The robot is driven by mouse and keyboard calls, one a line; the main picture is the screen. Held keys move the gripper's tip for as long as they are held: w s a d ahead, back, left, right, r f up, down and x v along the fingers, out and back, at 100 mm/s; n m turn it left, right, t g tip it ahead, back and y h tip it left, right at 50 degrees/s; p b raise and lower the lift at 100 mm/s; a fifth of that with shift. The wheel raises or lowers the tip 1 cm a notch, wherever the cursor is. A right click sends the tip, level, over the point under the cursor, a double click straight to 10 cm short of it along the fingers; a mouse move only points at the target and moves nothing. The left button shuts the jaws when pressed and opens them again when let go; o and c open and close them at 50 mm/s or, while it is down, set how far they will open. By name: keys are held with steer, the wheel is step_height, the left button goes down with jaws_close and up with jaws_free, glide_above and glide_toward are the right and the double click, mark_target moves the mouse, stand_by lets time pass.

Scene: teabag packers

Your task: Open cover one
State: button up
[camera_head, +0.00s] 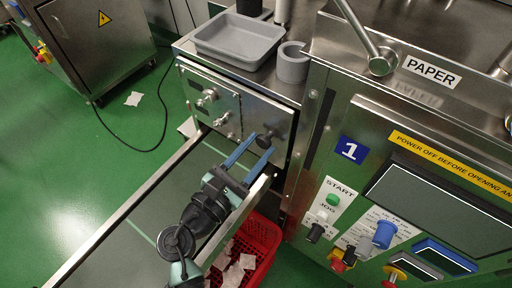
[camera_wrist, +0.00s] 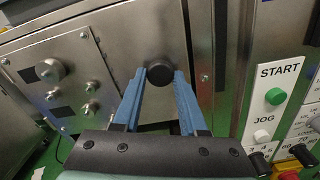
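Cover one appears to be the flat steel panel (camera_head: 285,117) with a round black knob (camera_head: 265,141), left of the blue "1" label (camera_head: 351,150). The cover looks shut, flush with the machine front. In the wrist view the cover (camera_wrist: 145,35) fills the upper middle and its knob (camera_wrist: 160,73) faces me. My gripper (camera_head: 262,144) is open, its two blue fingers pointing at the cover. In the wrist view the fingertips (camera_wrist: 160,75) stand on either side of the knob, very close to it. Whether they touch it is unclear.
A second panel with several metal knobs (camera_head: 208,97) is left of the cover. The START and JOG control panel (camera_head: 333,205) is to the right. A grey tray (camera_head: 240,42) and grey ring (camera_head: 292,65) sit above. A metal rail (camera_head: 120,215) and red crate (camera_head: 262,240) are below.

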jaws_close()
stand_by(1.1)
